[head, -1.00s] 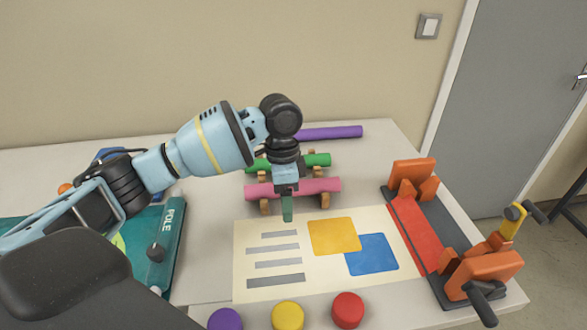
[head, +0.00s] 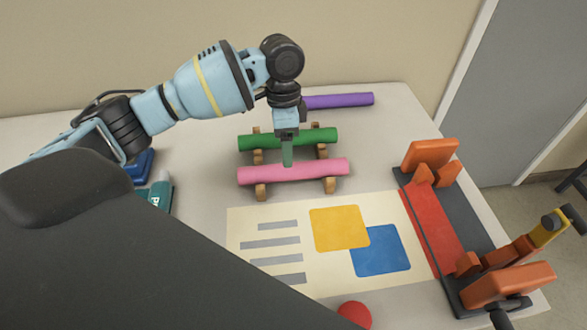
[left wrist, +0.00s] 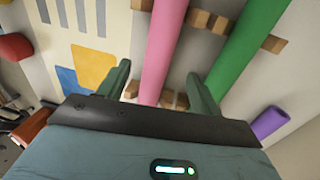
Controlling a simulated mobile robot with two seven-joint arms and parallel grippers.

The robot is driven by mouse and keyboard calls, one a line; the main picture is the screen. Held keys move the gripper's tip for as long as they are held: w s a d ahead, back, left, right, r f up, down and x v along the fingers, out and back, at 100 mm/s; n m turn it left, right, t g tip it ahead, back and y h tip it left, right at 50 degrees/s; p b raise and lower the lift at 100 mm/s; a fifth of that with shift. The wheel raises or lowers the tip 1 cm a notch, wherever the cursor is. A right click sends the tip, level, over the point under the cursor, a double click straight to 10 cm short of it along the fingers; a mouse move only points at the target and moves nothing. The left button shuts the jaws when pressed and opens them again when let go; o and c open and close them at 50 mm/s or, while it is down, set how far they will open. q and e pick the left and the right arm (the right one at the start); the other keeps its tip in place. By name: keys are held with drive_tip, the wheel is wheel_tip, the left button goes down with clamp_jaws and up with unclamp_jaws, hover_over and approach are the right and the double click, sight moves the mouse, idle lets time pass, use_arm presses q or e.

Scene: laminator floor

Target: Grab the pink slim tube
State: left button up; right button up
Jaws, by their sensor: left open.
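The pink slim tube (head: 293,172) lies across wooden rests on the table, in front of the green tube (head: 288,139). My left gripper (head: 287,150) points down over the pink tube's far side, near its middle. In the left wrist view, my left gripper (left wrist: 158,85) is open, with one green finger on each side of the pink tube (left wrist: 160,50). The green tube (left wrist: 248,45) lies just outside the right-hand finger there. Whether the fingers touch the pink tube cannot be told. My right gripper is not in view.
A purple tube (head: 340,100) lies behind the green one. A printed poster (head: 290,212) lies in front of the tubes. An orange and black laminator-like device (head: 450,235) stands at right. A teal bottle (head: 161,192) and a red round object (head: 354,314) are also on the table.

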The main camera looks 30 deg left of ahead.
sight(293, 171)
use_arm(q)
drive_tip(key=shift+s+d+f, duration=0.15)
drive_tip(key=shift+f, duration=0.9)
drive_tip(key=shift+s+d+f, duration=0.15)
drive_tip(key=shift+f, duration=0.9)
drive_tip(key=shift+s+d+f, duration=0.15)
drive_tip(key=shift+f, duration=0.9)
drive_tip(key=c, duration=1.1)
